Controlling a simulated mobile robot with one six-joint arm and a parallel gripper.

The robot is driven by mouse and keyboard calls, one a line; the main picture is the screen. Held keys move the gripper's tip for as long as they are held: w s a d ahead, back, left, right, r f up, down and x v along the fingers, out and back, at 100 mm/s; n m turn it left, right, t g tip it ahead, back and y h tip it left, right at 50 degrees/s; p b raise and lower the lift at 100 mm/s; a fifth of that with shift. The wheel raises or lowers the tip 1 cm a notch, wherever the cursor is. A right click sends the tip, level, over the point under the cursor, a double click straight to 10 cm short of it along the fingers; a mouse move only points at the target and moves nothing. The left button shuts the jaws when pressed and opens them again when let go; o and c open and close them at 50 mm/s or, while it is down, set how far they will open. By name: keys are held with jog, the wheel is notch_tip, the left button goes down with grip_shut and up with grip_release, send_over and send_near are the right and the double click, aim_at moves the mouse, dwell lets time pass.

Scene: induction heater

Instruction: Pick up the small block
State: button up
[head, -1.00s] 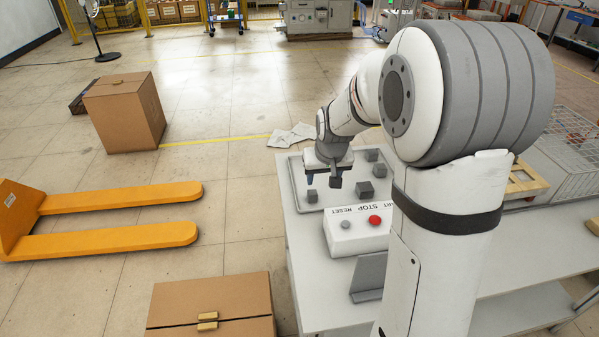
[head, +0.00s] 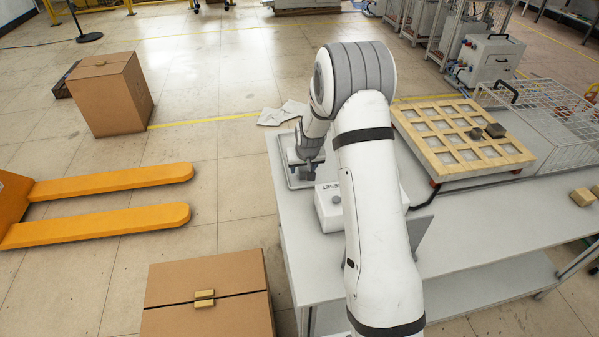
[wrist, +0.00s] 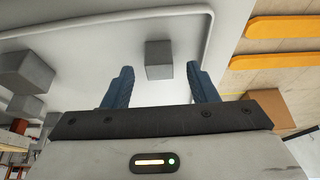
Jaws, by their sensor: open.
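A small grey block (wrist: 159,60) sits on a pale tray (wrist: 208,42) in the wrist view. My gripper (wrist: 160,72) is open, with one blue finger on each side of the block in the picture. No contact shows, and I cannot tell how far the fingertips are above the tray. In the head view my gripper (head: 305,172) hangs over the tray (head: 291,180) at the table's far left corner. My arm hides most of the tray and its blocks there.
Larger grey blocks (wrist: 27,68) stand left of the fingers in the wrist view. A button box (head: 329,206) stands close by in the head view.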

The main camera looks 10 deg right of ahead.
jog(key=shift+x, duration=1.1)
jog(key=shift+c, duration=0.4)
grip_shut()
